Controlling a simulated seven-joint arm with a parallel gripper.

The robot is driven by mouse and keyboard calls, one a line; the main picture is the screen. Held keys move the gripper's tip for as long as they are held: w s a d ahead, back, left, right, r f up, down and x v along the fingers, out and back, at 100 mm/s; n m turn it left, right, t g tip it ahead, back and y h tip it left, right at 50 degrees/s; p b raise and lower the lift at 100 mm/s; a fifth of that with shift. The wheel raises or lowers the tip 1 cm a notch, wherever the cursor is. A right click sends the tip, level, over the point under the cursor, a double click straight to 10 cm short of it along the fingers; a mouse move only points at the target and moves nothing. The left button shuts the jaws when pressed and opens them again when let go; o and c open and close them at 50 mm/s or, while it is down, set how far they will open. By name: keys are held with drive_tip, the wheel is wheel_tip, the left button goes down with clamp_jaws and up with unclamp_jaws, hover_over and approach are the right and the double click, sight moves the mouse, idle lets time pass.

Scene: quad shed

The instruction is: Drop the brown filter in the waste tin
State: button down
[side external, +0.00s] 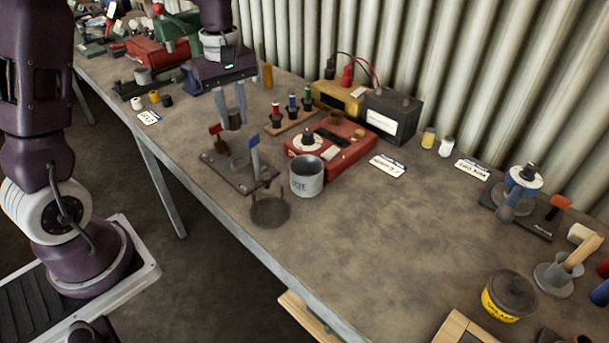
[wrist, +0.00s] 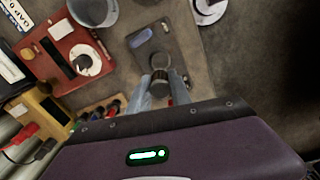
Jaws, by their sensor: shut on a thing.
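My gripper (side external: 234,112) is shut on a small dark brown cylinder, the brown filter (side external: 234,121), and holds it upright in the air. In the wrist view the filter (wrist: 160,88) sits between the two pale fingers. Below it is a dark plate (side external: 222,176) with a red lever, a blue lever and a short grey round holder (side external: 240,164). The filter is above this plate, apart from it. The grey waste tin (side external: 307,178) stands open-topped to the right of the plate. It also shows at the top of the wrist view (wrist: 94,12).
A red device (side external: 330,142) stands behind the tin, with a rack of coloured pegs (side external: 291,114) at its left. A dark round stand (side external: 270,211) sits in front of the tin. The bench (side external: 380,230) to the tin's right is clear.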

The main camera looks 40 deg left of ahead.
idle(0.4)
drive_tip(key=r, duration=0.9)
drive_tip(key=shift+w+d+r, duration=0.2)
drive_tip(key=shift+d+r, duration=0.1)
drive_tip(key=shift+r, duration=0.05)
drive_tip(key=w+d, duration=0.3)
drive_tip(key=d, duration=0.5)
drive_tip(key=w+d, duration=0.3)
drive_tip(key=d, duration=0.6)
wheel_tip(320, 180, down, 11)
drive_tip(key=shift+a+f, duration=0.15)
drive_tip(key=shift+a, duration=0.2)
drive_tip(key=shift+w, duration=0.1)
drive_tip(key=c, duration=1.1)
unclamp_jaws()
